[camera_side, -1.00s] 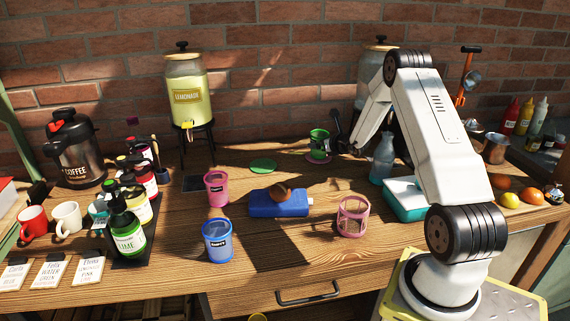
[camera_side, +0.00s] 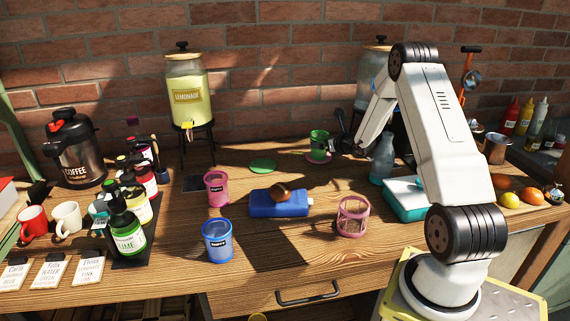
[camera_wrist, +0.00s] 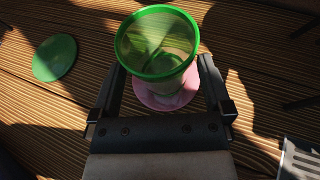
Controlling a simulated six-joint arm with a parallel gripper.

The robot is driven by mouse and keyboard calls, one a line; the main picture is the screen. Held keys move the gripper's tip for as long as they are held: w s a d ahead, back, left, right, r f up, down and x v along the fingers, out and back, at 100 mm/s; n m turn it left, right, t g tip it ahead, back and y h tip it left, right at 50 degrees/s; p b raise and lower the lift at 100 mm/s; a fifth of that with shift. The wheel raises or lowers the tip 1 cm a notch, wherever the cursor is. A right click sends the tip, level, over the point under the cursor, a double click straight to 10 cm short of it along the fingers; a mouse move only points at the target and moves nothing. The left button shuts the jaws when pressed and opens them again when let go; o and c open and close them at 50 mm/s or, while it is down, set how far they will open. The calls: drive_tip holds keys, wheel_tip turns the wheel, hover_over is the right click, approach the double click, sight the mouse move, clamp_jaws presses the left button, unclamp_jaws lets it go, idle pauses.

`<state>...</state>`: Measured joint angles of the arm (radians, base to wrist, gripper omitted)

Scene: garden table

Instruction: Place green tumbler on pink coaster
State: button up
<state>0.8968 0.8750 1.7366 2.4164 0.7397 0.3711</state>
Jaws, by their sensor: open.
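The green tumbler (camera_side: 319,145) stands upright on the pink coaster (camera_side: 309,159) at the back of the table. In the wrist view the tumbler (camera_wrist: 157,45) is between the jaws' far ends, and the pink coaster (camera_wrist: 168,97) shows beneath it. My gripper (camera_side: 340,132) is close on the tumbler's right side in the side view. In the wrist view my gripper (camera_wrist: 162,97) is open, with a finger on each side of the tumbler and gaps visible. The tumbler looks empty.
A green coaster (camera_side: 263,165) lies to the left. A glass bottle (camera_side: 382,160) is near my arm.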

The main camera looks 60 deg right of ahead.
drive_tip(key=v, duration=1)
drive_tip(key=shift+w+a, duration=0.1)
idle(0.4)
